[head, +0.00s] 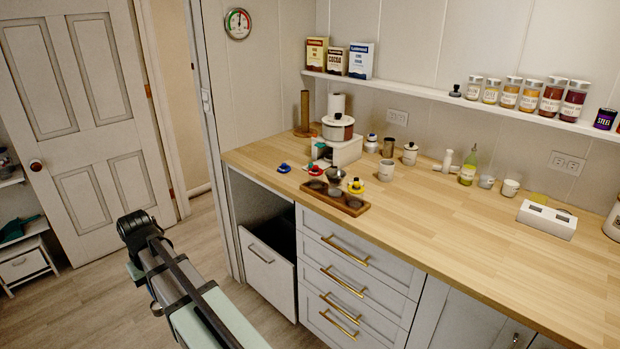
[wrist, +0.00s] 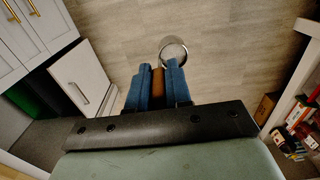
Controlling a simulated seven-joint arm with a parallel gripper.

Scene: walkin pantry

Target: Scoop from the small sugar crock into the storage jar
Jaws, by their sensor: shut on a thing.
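My gripper (wrist: 159,88) shows blue fingers in the wrist view, shut on the brown handle (wrist: 158,80) of a utensil. Its round, metal-rimmed head (wrist: 174,53) hangs beyond the fingertips over the floor, away from the counter. The fingers and utensil cannot be made out in the head view. On the counter, a small white lidded crock (head: 410,154) stands near the wall and an open whitish pot (head: 386,171) stands in front of it. A pale jar (head: 613,222) is cut off at the right edge. I cannot tell which are the sugar crock and storage jar.
The wooden counter (head: 470,225) also holds a wooden tray (head: 318,193), a lidded pot (head: 338,127) on a white stand, and small cups. A tilted-out white bin front (head: 268,275) projects below. The counter's front right is clear.

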